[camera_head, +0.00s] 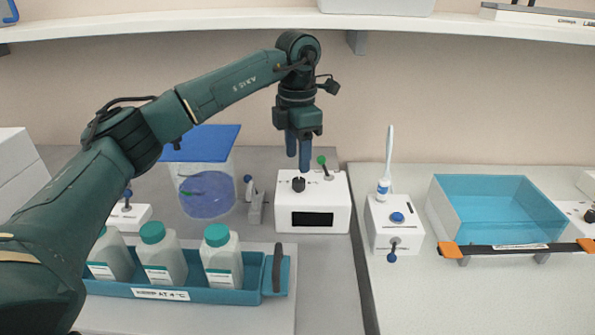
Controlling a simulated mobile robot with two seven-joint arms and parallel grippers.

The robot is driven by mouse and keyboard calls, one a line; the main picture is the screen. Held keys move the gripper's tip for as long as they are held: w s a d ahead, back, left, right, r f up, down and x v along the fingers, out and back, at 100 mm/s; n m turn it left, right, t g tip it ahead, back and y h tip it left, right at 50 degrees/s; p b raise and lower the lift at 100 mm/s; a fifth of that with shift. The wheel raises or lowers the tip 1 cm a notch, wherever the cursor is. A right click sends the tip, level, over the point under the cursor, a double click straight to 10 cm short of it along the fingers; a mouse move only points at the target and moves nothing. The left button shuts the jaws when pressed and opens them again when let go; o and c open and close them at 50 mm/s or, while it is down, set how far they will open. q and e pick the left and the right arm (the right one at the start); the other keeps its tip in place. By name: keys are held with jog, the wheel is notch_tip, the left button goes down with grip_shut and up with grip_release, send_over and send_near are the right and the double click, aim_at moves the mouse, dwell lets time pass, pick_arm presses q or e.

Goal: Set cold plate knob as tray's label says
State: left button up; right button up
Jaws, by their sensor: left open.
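A blue tray (212,296) at the lower left holds several white bottles with teal caps (152,233). The tray's front label (160,294) appears to read "AT 4°C", with smaller text before it that I cannot make out. A white control box (331,190) stands behind the tray to the right. It has a dark display (312,219), a black knob (298,184) on top and a green-tipped lever (322,161). My left gripper (298,162) is open and points down just above the knob. Contact is not clear. The knob's setting is unreadable.
A clear blue-lidded container (205,167) stands behind the tray. A white box with blue knobs (396,225) and a toothbrush-like stick (388,160) is right of the control box. A blue open basin (495,205) is further right. A shelf (200,20) spans above.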

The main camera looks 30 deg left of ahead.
aim_at(297, 180)
pick_arm(q)
notch_tip(297, 180, up, 7)
dwell(0.3)
dwell(0.5)
